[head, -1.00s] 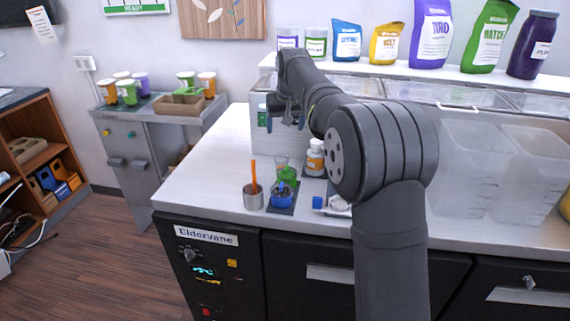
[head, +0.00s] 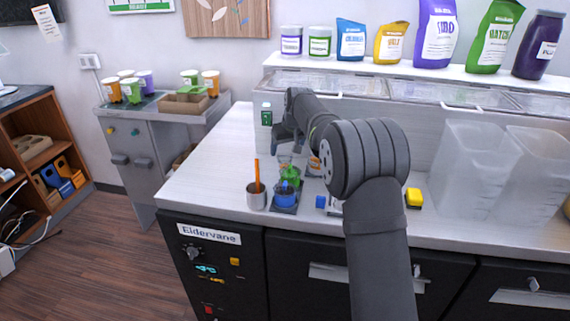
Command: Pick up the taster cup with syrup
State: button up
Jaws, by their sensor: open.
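A small clear cup with green syrup (head: 290,176) stands on the white counter (head: 215,165), behind a blue round item (head: 285,194) on a dark mat. I take this cup to be the taster cup. My gripper (head: 283,153) is open and points down just above the cup. The fingers are small and dark here, and I cannot tell whether they touch its rim.
A metal cup with an orange stick (head: 256,195) stands left of the blue item. Clear bins (head: 465,165) stand at right. The counter's left part is free.

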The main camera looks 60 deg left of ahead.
aim_at(285, 156)
jog(key=x, duration=0.5)
jog(key=shift+d+f, duration=0.1)
jog(key=shift+f, duration=0.15)
jog(key=c, duration=1)
jog(key=shift+r, duration=0.1)
